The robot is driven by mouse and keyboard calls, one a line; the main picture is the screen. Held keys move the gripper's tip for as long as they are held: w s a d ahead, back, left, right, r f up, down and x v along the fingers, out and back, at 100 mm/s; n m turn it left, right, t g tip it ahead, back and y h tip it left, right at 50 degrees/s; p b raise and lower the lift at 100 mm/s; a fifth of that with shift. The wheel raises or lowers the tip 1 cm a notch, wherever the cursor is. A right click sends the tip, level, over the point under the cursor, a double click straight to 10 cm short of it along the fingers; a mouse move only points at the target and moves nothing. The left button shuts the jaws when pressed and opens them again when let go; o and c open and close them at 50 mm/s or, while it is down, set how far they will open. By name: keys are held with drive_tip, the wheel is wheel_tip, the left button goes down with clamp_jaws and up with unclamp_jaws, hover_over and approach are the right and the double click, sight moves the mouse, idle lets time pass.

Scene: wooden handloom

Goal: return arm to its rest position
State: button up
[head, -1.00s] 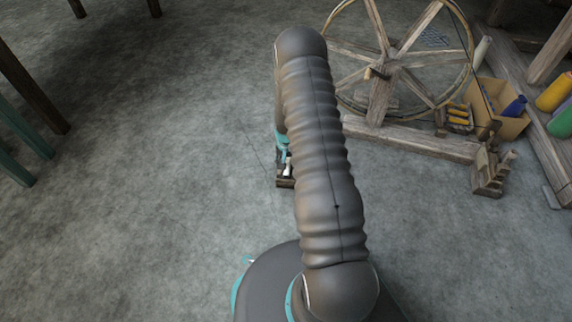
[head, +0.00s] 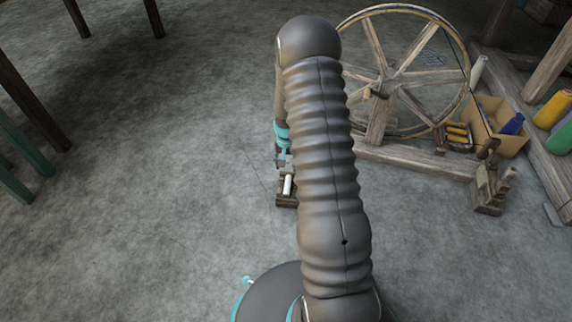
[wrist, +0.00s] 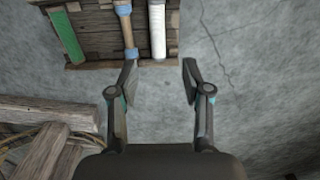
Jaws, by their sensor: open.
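My gripper (wrist: 159,78) is open in the wrist view, its two fingers apart with only grey floor between the tips. A wooden tray (wrist: 94,48) lies just beyond the fingertips. It holds a green piece (wrist: 66,35), a wooden stick with blue bands (wrist: 125,28) and a white spool (wrist: 157,30). The left fingertip overlaps the stick's lower end in the picture; I cannot tell whether they touch. In the head view my arm hides most of the gripper; the tray (head: 286,201) and a white spool (head: 288,184) show at the arm's left side.
A spoked wooden wheel (head: 384,88) on a beam base (head: 415,160) stands right of my arm. Dark table legs (head: 35,105) stand at the far left. The floor (head: 150,200) between is clear.

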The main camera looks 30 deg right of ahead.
drive_tip(key=s+a+n+g, duration=0.1)
drive_tip(key=s+g, duration=0.1)
drive_tip(key=s, duration=0.2)
drive_tip(key=s+a+r+n+t+p, duration=0.2)
drive_tip(key=s+a+r, duration=0.3)
drive_tip(key=r, duration=1.1)
drive_tip(key=s+a+r+n+t+p, duration=0.1)
drive_tip(key=s+a+r+t+p, duration=0.2)
drive_tip(key=s+r, duration=0.8)
drive_tip(key=s+a+r+n+t+p, duration=0.2)
drive_tip(key=s+a+r+p, duration=0.2)
drive_tip(key=r, duration=1.7)
drive_tip(key=s+a, duration=0.3)
drive_tip(key=s, duration=0.1)
drive_tip(key=shift+a+r+n+p, duration=0.2)
drive_tip(key=shift+n+p, duration=0.1)
drive_tip(key=shift+p, duration=0.1)
